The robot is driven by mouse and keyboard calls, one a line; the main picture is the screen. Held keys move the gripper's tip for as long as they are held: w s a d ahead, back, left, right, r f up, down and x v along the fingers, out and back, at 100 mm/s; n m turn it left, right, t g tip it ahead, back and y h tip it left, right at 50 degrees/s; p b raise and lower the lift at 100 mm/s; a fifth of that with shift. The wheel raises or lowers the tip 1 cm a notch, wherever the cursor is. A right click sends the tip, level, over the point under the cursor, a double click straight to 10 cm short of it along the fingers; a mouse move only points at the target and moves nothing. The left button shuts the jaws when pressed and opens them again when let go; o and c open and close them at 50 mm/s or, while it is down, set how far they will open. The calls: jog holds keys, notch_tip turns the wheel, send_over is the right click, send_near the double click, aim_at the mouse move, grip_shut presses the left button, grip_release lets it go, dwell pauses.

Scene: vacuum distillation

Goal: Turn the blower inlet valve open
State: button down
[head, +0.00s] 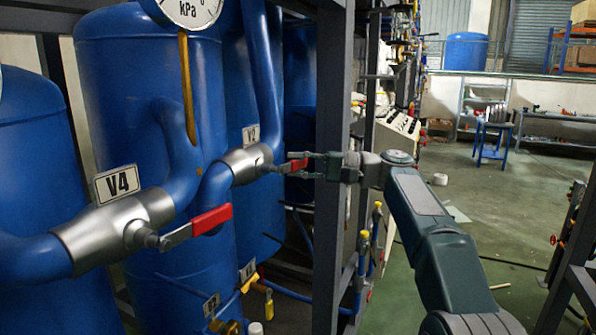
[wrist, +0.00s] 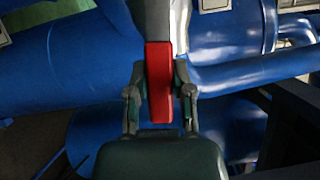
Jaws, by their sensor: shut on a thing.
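A silver valve (head: 246,164) labelled V2 sits in a blue pipe in the middle of the head view. Its red lever handle (head: 297,165) points right, toward my arm. My gripper (head: 308,165) reaches in from the right and is shut on this handle. In the wrist view the red handle (wrist: 159,85) lies between the two fingers of my gripper (wrist: 160,95). A second silver valve (head: 105,230), labelled V4, is nearer on the left, with its own red handle (head: 211,220) pointing right and slightly up. No label in view names the blower inlet.
Blue tanks (head: 130,70) and pipes fill the left. A dark upright frame post (head: 330,240) stands close beside my gripper. A pressure gauge (head: 190,10) is at the top. Open green floor (head: 465,210) and a small blue table (head: 493,130) lie to the right.

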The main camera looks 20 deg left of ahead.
jog(key=shift+a+r+n, duration=0.1)
jog(key=shift+r+n, duration=0.1)
jog(key=shift+n, duration=0.3)
jog(key=shift+c, duration=2.4)
grip_release()
jog(key=shift+s+a, duration=0.1)
jog(key=v, duration=1.2)
